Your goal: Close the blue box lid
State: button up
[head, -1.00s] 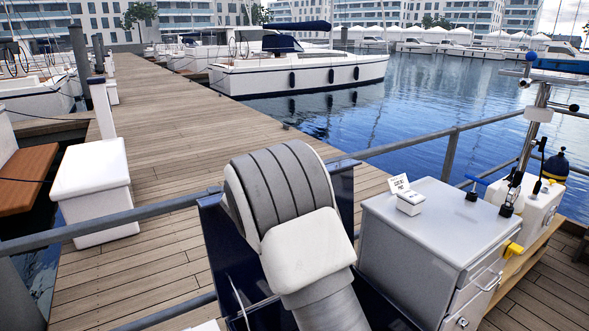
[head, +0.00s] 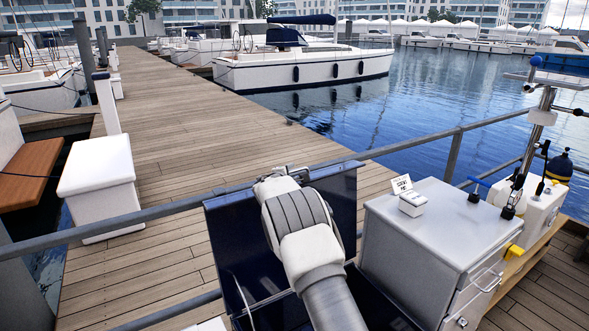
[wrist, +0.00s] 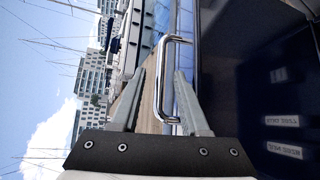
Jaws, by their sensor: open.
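The dark navy-blue lid (head: 336,205) of the box stands raised, close to upright, behind my arm in the head view. Part of the dark blue box (head: 372,298) shows below it. In the wrist view, a chrome handle (wrist: 161,85) sticks out from the dark lid surface (wrist: 245,65). My gripper (wrist: 162,78) is open, with its fingers on either side of the handle's outer bar. I cannot tell whether either finger touches it.
A grey drawer cabinet (head: 435,225) with a small white device (head: 412,203) stands right of the box. A metal railing (head: 170,213) runs behind the lid. Beyond it lie the wooden dock (head: 180,130), a white dock box (head: 100,180) and water.

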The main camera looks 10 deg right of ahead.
aim_at(294, 171)
jog(key=shift+p+x, duration=0.6)
jog(key=shift+x, duration=1.3)
grip_shut()
